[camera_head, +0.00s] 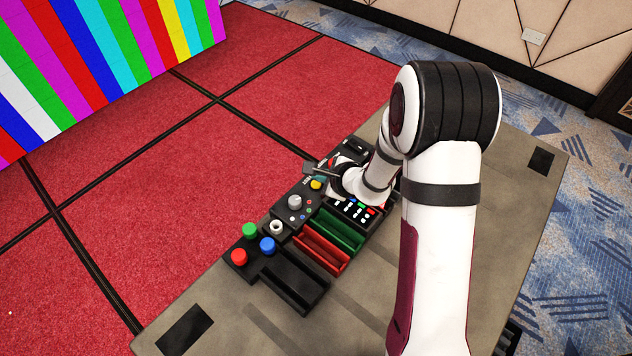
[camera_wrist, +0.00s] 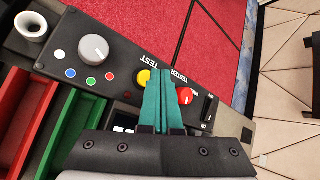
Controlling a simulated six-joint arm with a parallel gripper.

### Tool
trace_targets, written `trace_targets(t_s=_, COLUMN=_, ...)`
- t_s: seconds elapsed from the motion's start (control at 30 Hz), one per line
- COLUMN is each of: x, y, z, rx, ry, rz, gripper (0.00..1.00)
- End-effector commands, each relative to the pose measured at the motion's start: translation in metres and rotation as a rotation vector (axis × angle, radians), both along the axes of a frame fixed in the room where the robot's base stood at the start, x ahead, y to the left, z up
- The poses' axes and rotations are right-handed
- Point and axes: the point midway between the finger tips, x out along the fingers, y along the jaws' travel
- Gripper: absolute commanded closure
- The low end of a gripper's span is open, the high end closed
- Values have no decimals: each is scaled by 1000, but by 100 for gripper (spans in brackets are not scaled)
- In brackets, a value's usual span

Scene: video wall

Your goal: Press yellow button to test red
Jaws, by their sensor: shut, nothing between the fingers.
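The yellow button (camera_head: 316,184) sits on a dark panel on the table in the head view. In the wrist view the yellow button (camera_wrist: 143,77) lies just left of my fingertips, near the word TEST, and the fingers cover part of it. My gripper (camera_wrist: 171,58) is shut, its teal fingers together and empty. Whether the fingertips touch the panel I cannot tell. A red knob or button (camera_wrist: 186,96) lies just right of the fingers, near the word TESTER. A grey dial (camera_wrist: 93,48) with red, green and blue dots around it is further left.
Red, green and blue buttons (camera_head: 267,245) stand at the near left end of the panel. Red (camera_head: 321,250) and green (camera_head: 341,230) open trays and a black tray lie beside it. A striped colour wall (camera_head: 100,60) stands behind. The table's front is bare.

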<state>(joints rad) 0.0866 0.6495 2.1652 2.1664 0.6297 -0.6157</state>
Motion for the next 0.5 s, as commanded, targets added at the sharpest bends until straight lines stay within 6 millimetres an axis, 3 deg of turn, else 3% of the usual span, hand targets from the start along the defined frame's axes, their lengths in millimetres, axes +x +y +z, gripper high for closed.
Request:
trace_targets(t_s=0.23, x=0, y=0, z=3, rx=0, ry=-2, rz=1, gripper=100)
trace_targets(t_s=0.5, x=0, y=0, z=30, rx=0, ry=-3, rz=1, gripper=100)
